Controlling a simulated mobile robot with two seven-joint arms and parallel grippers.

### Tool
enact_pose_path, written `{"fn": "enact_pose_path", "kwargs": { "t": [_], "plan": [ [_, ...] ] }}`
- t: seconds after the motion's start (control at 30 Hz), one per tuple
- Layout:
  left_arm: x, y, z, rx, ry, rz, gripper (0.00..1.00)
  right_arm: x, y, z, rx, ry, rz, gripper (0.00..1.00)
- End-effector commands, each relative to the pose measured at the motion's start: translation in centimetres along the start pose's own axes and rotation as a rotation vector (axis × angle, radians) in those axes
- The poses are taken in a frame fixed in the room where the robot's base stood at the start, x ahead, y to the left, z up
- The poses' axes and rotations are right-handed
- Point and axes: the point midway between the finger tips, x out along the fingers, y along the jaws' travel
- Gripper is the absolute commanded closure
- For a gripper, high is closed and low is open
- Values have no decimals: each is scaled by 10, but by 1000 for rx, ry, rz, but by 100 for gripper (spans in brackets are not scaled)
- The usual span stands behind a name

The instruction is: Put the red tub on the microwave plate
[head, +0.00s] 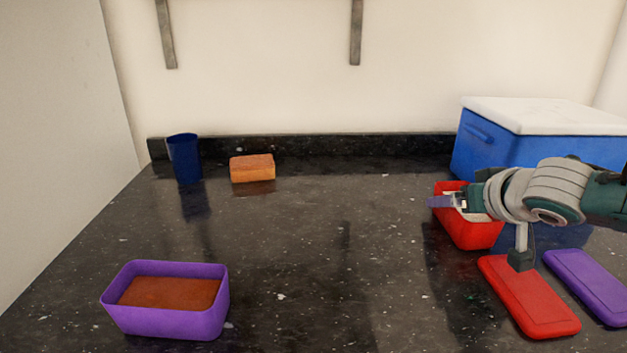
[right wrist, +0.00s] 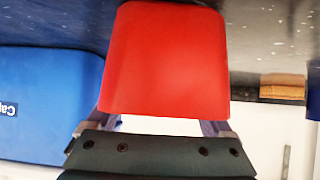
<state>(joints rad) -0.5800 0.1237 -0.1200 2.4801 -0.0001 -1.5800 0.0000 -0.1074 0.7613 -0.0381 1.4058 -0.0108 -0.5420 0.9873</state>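The red tub (head: 470,230) stands on the dark counter at the right, in front of the blue cooler, with something whitish inside. In the right wrist view the red tub (right wrist: 165,62) fills the middle. My right gripper (head: 447,201) is at the tub's rim, its fingers apart and pointing left. In the right wrist view the fingers show on both sides of the tub, partly hidden by it. I cannot tell whether they press on it. No microwave or plate is in view. My left gripper is not in view.
A blue cooler (head: 490,150) with a white lid stands behind. A red lid (head: 530,300) and a purple lid (head: 590,287) lie at front right. A purple tub (head: 165,323) with brown contents, a blue cup (head: 184,158) and an orange sponge (head: 252,168) stand left. The counter's middle is clear.

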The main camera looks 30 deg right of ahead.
Motion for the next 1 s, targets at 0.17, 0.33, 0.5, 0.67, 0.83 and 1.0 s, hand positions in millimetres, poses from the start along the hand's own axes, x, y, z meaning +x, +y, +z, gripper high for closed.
{"fn": "enact_pose_path", "kwargs": {
  "t": [0.17,0.33,0.5,0.67,0.83,1.0],
  "plan": [
    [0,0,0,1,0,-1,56,0,0,0,0,0,-1,42],
    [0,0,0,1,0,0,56,0,0,0,0,0,-1,61],
    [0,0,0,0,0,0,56,0,0,0,0,0,-1,80],
    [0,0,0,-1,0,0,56,0,0,-1,0,2,-1,98],
    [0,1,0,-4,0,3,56,0,0,-1,0,1,-1,100],
    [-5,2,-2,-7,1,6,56,-6,0,-10,0,4,-2,100]
  ]
}}
